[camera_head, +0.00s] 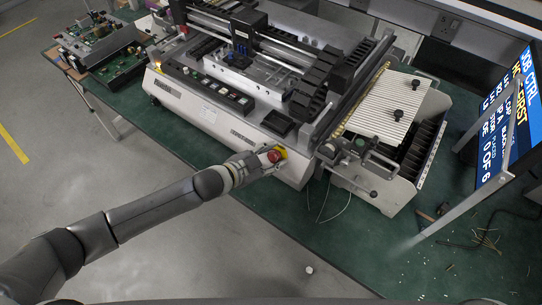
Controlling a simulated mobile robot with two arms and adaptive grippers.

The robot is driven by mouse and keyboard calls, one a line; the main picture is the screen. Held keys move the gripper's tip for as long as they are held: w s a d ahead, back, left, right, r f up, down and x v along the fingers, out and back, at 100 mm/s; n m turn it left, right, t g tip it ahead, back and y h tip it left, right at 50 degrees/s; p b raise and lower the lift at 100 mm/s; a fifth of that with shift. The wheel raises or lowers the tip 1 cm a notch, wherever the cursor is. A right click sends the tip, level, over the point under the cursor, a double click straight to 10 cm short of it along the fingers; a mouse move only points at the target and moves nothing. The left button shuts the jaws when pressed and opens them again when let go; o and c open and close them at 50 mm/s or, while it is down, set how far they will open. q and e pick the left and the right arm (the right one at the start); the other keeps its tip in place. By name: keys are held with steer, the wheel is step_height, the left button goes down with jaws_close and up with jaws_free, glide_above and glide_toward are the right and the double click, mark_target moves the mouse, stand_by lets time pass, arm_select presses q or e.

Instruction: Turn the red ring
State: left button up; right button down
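A red round knob (274,156) on a yellow base (283,152) sits at the front right corner of the light grey machine (215,115). It looks like the red ring. My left arm comes in from the lower left, and its gripper (264,158) is right at the red knob, overlapping its left side in this view. The fingers are small here, so I cannot tell whether they are closed on the knob or only beside it. My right gripper is not in view.
Circuit boards (110,50) lie at the upper left. A ribbed plate (385,105) with black knobs stands right of the machine. A blue screen (505,115) is at the right. Green tabletop (300,225) is open in front.

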arm_select(q)
steer(key=o, duration=0.3)
steer(key=v, duration=1.2)
steer(key=shift+d, duration=0.1)
stand_by(0.3)
